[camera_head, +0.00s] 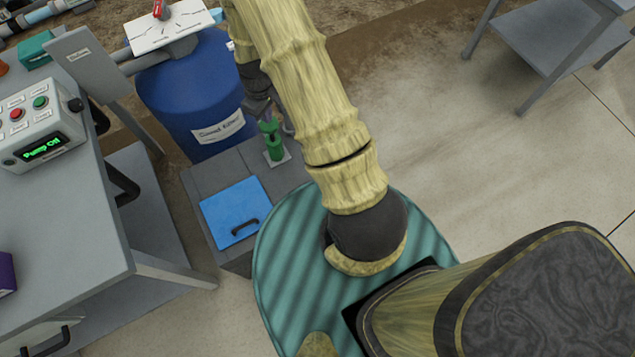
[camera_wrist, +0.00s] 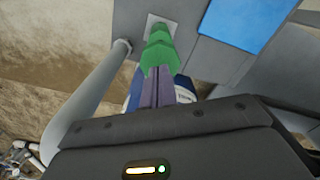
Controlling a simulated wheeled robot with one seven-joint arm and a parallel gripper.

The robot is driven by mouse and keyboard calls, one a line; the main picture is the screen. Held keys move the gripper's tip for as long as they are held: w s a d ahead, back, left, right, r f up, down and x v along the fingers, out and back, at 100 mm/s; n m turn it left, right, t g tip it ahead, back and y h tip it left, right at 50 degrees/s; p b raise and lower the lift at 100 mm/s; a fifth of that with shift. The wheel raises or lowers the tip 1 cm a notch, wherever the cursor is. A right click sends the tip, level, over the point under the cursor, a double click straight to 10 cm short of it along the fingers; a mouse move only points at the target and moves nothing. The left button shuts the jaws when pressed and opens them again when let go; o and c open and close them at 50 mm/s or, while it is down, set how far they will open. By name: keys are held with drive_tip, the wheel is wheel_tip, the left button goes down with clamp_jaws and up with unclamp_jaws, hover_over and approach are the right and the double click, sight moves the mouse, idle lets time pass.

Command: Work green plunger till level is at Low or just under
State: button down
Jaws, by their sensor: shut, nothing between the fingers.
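The green plunger (camera_head: 273,142) stands upright on a small pale plate on the grey box top, beside the blue barrel. It also shows in the wrist view (camera_wrist: 158,50), at the top centre. My gripper (camera_head: 262,112) is over the plunger, partly hidden by my arm in the head view. In the wrist view my gripper (camera_wrist: 158,75) has its two fingers together, empty, with the tips lined up with the plunger's top. I cannot tell whether they touch it.
The blue barrel (camera_head: 190,95) with a white label stands behind the box. A blue lid (camera_head: 236,211) with a dark handle lies on the box top. A pale pipe (camera_wrist: 88,95) runs beside the plunger. A control box (camera_head: 40,135) with buttons sits on the left bench.

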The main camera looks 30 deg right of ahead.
sight(270, 128)
drive_tip(key=shift+f+b, duration=2.15)
drive_tip(key=shift+f, duration=1.45)
drive_tip(key=shift+r+p, duration=2.95)
drive_tip(key=shift+r, duration=0.7)
